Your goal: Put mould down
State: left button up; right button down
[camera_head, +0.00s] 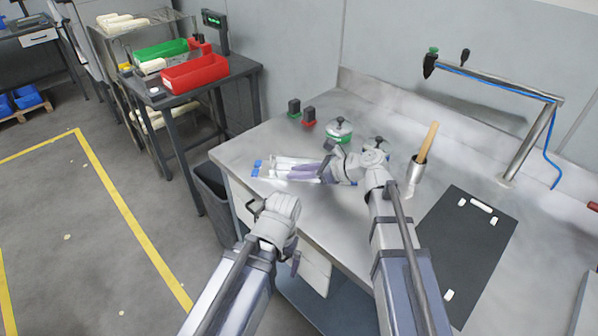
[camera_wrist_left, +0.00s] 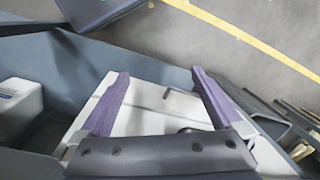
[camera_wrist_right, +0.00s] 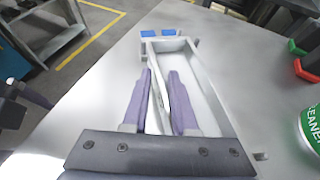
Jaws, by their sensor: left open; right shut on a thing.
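The mould (camera_head: 282,161) is a pale, long, open-topped rectangular frame with blue tabs at its far end. It lies level at the left part of the steel worktop; I cannot tell whether it fully rests on it. In the right wrist view the mould (camera_wrist_right: 208,88) stretches away from me. My right gripper (camera_wrist_right: 160,75) is shut on a thin pale wall of the mould, between its purple fingers. My left gripper (camera_wrist_left: 160,74) is open and empty, beside the worktop's front edge, over a white drawer unit (camera_wrist_left: 158,97). Its fingertips are mostly hidden in the head view.
Bare steel surrounds the mould.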

pick_arm(q)
notch_tip(320, 180, up, 10)
jog(key=p, duration=0.9)
pick_arm(e)
notch_tip(320, 180, up, 10)
jog(key=shift+a+f, duration=0.1)
pick_arm(q)
jog(key=shift+f, duration=0.15)
